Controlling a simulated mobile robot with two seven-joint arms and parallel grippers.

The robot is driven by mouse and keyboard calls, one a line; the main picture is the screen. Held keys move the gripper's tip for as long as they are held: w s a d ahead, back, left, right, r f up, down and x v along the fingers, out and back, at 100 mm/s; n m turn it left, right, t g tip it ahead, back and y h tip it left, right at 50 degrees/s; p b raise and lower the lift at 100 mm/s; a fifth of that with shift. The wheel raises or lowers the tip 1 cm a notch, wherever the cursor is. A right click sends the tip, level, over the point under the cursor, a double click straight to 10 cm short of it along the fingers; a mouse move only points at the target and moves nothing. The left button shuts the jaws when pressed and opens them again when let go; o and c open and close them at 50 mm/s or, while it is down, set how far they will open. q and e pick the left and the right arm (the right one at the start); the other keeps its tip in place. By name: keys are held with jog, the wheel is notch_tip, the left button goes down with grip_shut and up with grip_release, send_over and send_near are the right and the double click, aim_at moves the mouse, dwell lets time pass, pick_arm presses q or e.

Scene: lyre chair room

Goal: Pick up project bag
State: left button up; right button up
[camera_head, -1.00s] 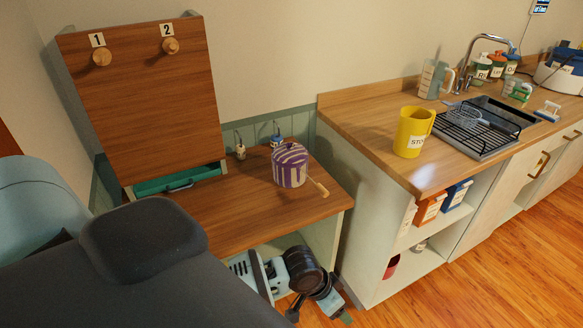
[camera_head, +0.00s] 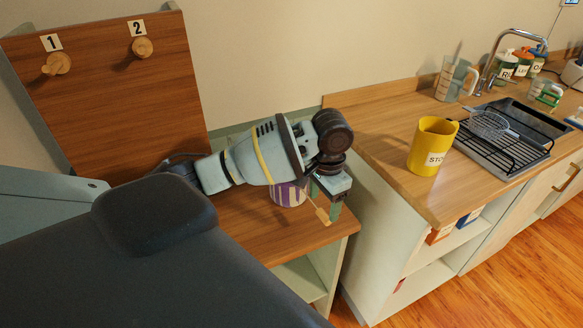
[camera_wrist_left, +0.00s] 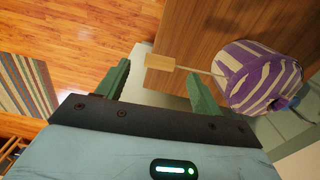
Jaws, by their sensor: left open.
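The project bag (camera_head: 287,194) is a purple and white striped round bag on the low wooden bench top, partly hidden behind my left arm. A light wooden piece (camera_head: 322,215) on a thin stem sticks out from it towards the bench's right edge. My left gripper (camera_head: 330,202) is open, above that edge beside the bag. In the left wrist view the bag (camera_wrist_left: 258,76) is to the right of the green fingers (camera_wrist_left: 161,88), outside the jaws. The wooden piece (camera_wrist_left: 160,62) shows between the fingertips; I cannot tell how far beyond them it lies. My right gripper is out of view.
A wooden panel with numbered knobs (camera_head: 110,95) rises behind the bench (camera_head: 262,237). To the right, across a narrow gap, a higher counter (camera_head: 385,130) carries a yellow jug (camera_head: 430,147) and a black dish rack (camera_head: 508,145).

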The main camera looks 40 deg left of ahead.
aim_at(324, 214)
pick_arm(q)
jog(key=shift+a, duration=0.1)
jog(key=shift+s, duration=0.1)
jog(key=shift+s+d+f, duration=0.1)
jog(key=shift+d+f, duration=0.1)
jog(key=shift+f, duration=1.15)
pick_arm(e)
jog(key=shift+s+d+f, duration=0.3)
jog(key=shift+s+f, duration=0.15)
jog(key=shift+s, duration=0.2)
pick_arm(q)
jog(key=f, duration=0.3)
jog(key=w+f, duration=0.1)
jog(key=f, duration=0.1)
jog(key=shift+b, duration=0.35)
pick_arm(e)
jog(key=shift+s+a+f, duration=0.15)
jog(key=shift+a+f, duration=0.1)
